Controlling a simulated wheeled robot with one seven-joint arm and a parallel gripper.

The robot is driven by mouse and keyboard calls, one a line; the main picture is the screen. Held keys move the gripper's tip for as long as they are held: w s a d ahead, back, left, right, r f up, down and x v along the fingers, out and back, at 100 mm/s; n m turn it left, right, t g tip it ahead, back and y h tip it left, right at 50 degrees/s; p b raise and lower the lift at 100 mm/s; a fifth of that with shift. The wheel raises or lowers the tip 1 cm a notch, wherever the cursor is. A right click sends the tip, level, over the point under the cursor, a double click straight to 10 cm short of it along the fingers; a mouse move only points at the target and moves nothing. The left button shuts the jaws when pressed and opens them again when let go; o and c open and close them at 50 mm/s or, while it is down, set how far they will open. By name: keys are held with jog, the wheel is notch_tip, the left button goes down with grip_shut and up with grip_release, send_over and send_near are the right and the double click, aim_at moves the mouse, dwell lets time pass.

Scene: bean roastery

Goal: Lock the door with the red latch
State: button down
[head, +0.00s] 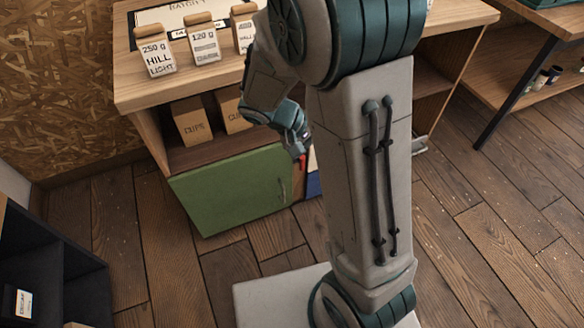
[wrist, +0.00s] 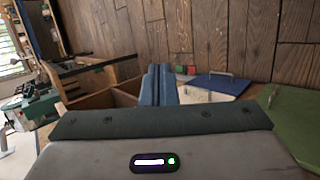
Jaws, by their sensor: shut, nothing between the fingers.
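The green door (head: 230,190) closes the lower left of the wooden counter, with a handle near its right edge. It also shows at the right of the wrist view (wrist: 297,125). A small red piece, seemingly the red latch (head: 304,160), shows beside my gripper (head: 299,152) near the door's upper right corner. In the wrist view a red block (wrist: 191,70) appears beyond and right of my blue fingers, next to a small green block (wrist: 180,69). My fingers are together and empty. Whether they touch the latch cannot be told. My arm hides much of the counter's right half.
A blue panel with a handle (wrist: 218,84) lies right of my fingers; a sliver shows in the head view (head: 314,184). Boxes (head: 191,122) sit on the shelf above the green door. Bags (head: 155,57) stand on top. A dark shelf (head: 60,262) stands front left; floor between is clear.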

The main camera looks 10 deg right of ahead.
jog(key=w+a+f+n+t+h+b, duration=0.1)
jog(key=w+a+f+n+t+b, duration=0.1)
jog(key=f, duration=0.9)
jog(key=w+a+f+n+t+h+b, duration=0.1)
jog(key=w+a+f+n+t+b, duration=0.2)
jog(key=f, duration=0.9)
jog(key=w+a+f+n+t+h+b, duration=0.2)
jog(key=w+a+f+t+b, duration=0.3)
jog(key=w+f+t+b, duration=0.3)
notch_tip(320, 180, down, 4)
jog(key=w+n+b, duration=0.1)
jog(key=w+b, duration=0.1)
jog(key=shift+a+t+b, duration=0.2)
jog(key=shift+t+b, duration=0.1)
jog(key=shift+b, duration=0.1)
jog(key=shift+w+r, duration=0.1)
jog(key=b+x, duration=0.2)
jog(key=x, duration=0.8)
jog(key=shift+b, duration=0.4)
jog(key=shift+r, duration=0.25)
